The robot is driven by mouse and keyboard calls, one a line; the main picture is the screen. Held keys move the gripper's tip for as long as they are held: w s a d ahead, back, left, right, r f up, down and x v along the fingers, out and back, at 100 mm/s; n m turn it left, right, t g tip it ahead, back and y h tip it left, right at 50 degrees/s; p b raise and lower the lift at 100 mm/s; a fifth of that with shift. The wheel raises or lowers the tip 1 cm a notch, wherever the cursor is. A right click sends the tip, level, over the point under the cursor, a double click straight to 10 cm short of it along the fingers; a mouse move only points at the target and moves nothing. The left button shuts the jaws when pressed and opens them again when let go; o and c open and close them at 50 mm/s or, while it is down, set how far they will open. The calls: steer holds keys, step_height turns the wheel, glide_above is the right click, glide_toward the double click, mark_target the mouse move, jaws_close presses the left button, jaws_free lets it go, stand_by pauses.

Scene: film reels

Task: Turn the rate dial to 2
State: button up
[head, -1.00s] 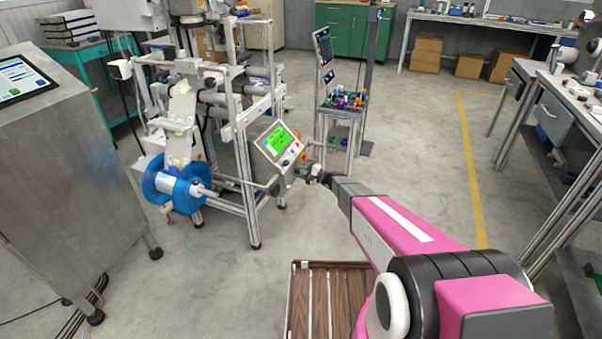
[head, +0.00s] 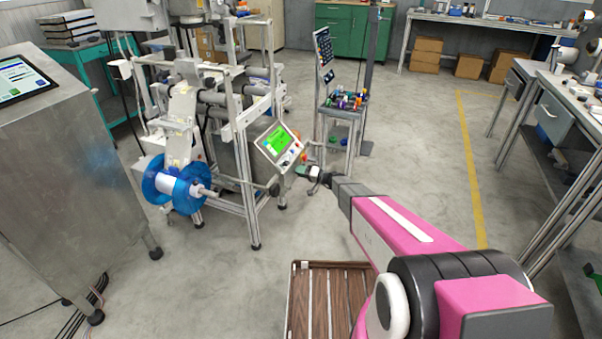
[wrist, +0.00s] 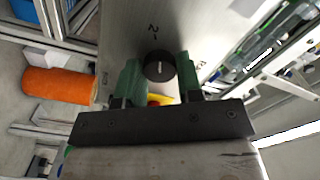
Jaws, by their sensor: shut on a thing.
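The rate dial (wrist: 159,62) is a round black knob with a short white line on its face, on a grey metal panel (wrist: 122,38). In the wrist view the line runs nearly up and down the picture. A printed 2 with a small tick (wrist: 153,31) sits just above the dial. My gripper (wrist: 158,72) has a green finger on each side of the dial and is shut on it. In the head view my gripper (head: 304,171) is at the lower right of the control box with the green screen (head: 278,142); the dial is too small to make out there.
An orange cylinder (wrist: 55,86) is left of the panel in the wrist view. A blue reel (head: 170,186) is on the machine frame. A stand with coloured items (head: 345,100) is behind my gripper. A slatted wooden pallet (head: 330,300) lies on the floor.

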steer(key=shift+n, duration=0.8)
steer(key=o, duration=0.9)
steer(key=shift+s+d, duration=0.1)
steer(key=v, duration=1)
steer(key=shift+s+d, duration=0.1)
steer(key=shift+d, duration=0.2)
